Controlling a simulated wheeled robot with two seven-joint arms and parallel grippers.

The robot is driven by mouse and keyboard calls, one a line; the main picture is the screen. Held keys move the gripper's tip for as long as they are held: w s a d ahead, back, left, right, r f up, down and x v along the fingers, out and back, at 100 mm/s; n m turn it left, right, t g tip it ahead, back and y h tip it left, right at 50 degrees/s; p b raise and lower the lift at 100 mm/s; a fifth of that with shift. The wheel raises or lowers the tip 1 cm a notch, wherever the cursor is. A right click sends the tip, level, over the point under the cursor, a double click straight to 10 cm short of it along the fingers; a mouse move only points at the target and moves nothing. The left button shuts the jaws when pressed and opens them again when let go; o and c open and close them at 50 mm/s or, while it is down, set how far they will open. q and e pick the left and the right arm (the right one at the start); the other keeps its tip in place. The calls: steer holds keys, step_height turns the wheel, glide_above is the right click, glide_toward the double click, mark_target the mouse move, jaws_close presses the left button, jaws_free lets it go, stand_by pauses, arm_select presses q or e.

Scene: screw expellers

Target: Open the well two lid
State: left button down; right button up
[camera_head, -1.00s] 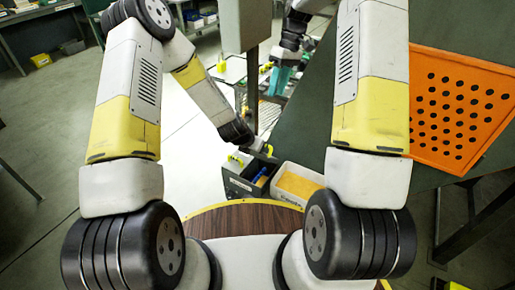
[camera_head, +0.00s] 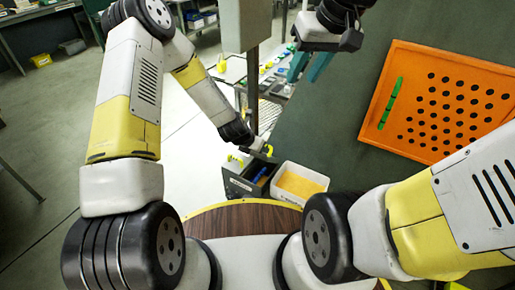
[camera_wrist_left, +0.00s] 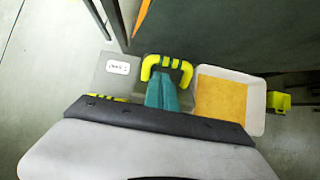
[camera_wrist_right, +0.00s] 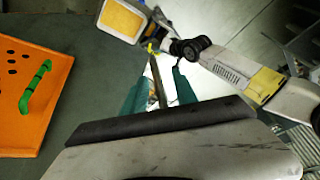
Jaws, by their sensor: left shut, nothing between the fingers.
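An orange perforated panel (camera_head: 417,70) carries a green bar handle (camera_head: 390,103). Both also show at the left of the right wrist view, the panel (camera_wrist_right: 45,75) and the handle (camera_wrist_right: 36,88). No well label is readable. My right gripper (camera_head: 304,77) is open and empty, up and left of the panel; its teal fingers stand apart in the right wrist view (camera_wrist_right: 160,76). My left gripper (camera_wrist_left: 166,82) is shut and empty, at the yellow handle (camera_wrist_left: 167,62) of a dark grey labelled box (camera_wrist_left: 117,75); contact is unclear.
A white bin (camera_head: 319,184) with an orange-yellow inside stands right of the grey box (camera_head: 235,183). A dark green surface (camera_head: 340,110) lies around the panel. A metal post (camera_head: 252,80) rises near my left arm. Shelves with parts stand behind.

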arm_select(q)
steer(key=shift+w+d+r, duration=0.2)
steer(key=shift+w+d, duration=0.05)
steer(key=shift+w, duration=0.05)
arm_select(e)
steer(key=s+f+m+t, duration=0.1)
steer(key=s, duration=0.5)
steer(key=shift+f+m+t, duration=0.2)
steer(key=shift+m+t, duration=0.1)
